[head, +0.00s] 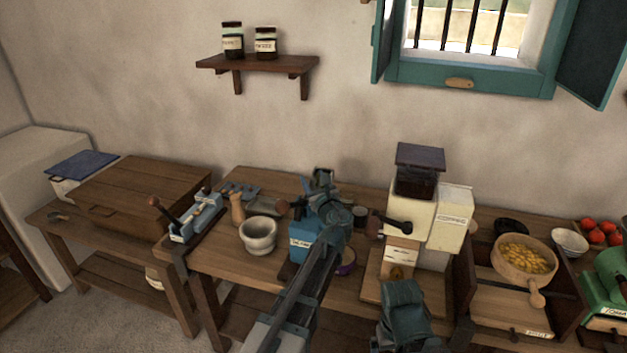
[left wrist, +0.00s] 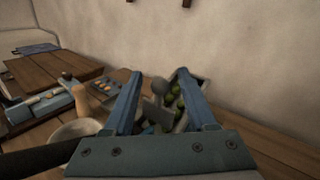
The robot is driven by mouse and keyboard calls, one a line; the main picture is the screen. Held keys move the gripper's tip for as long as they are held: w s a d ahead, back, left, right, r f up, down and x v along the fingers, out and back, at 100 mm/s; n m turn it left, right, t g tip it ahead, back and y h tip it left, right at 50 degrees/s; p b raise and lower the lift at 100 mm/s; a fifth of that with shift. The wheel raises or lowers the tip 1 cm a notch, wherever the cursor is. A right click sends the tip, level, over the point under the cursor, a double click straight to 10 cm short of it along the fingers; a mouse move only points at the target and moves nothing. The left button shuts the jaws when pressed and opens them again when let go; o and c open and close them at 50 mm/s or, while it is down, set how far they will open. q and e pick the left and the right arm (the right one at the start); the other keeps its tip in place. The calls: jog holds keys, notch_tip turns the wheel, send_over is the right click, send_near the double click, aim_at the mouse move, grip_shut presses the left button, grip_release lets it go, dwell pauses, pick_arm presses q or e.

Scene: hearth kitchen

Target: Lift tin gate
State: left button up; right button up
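I cannot pick out the tin gate with certainty. A blue labelled machine (head: 301,246) stands on the middle table, partly hidden by my left arm. My left gripper (head: 322,180) is over the top of this machine, its tips small and hard to make out in the head view. In the left wrist view, the fingers (left wrist: 160,76) are spread apart. I cannot tell whether the fingers touch anything. My right gripper's fingers do not show; only a teal arm part shows at the bottom.
A stone mortar (head: 258,236) and a blue lever tool (head: 197,219) stand left of the machine. A cream grinder (head: 425,225) with a dark hopper stands right, near a wooden bowl of yellow pieces (head: 524,260). The left side table's wooden chest (head: 145,195) is farther off.

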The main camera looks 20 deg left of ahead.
pick_arm(q)
jog(key=shift+s, duration=0.1)
jog(key=v, duration=1.3)
jog(key=shift+s+d, duration=0.2)
jog(key=shift+s, duration=0.1)
jog(key=s+f+n+g+h+p, duration=0.2)
jog(key=s+f+n+g, duration=0.7)
jog(key=f+n, duration=0.4)
jog(key=s+d+f+n+g+h, duration=0.3)
jog(key=s+d+n, duration=0.2)
jog(key=s, duration=0.2)
jog(key=s+d+f+n+g+h, duration=0.3)
jog(key=s+d+n, duration=0.1)
jog(key=s, duration=0.4)
jog(key=shift+s+d+n+p, duration=0.2)
jog(key=shift+d+n+p, duration=0.2)
jog(key=shift+n, duration=0.4)
